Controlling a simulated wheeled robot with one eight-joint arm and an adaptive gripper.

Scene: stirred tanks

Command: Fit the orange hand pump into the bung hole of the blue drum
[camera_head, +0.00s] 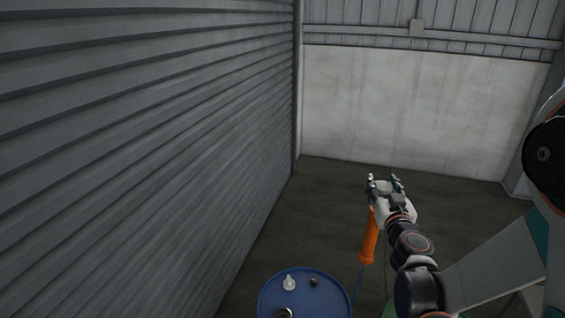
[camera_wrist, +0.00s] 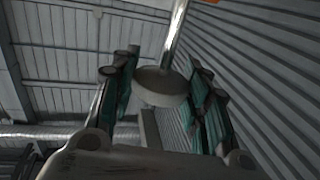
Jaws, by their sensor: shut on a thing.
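The orange hand pump (camera_head: 369,240) hangs below my gripper (camera_head: 385,184) in the head view, slightly tilted. A thin dark bluish line runs down from its lower end, past the right side of the blue drum. In the wrist view a grey disc (camera_wrist: 160,86) on a shiny rod sits between the teal-padded fingers of my gripper (camera_wrist: 162,92), with a bit of orange at the top edge. My gripper is shut on the pump at this end. The blue drum (camera_head: 272,292) stands at the bottom, left of the pump. Its lid has a dark round spot and a metallic ring at the frame edge; I cannot tell which is the bung hole.
A small white item (camera_head: 289,283) stands on the drum lid. A green edge (camera_head: 390,309) shows right of the drum, partly behind my arm. A corrugated wall (camera_head: 140,150) runs along the left. The floor (camera_head: 310,215) beyond the drum is clear.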

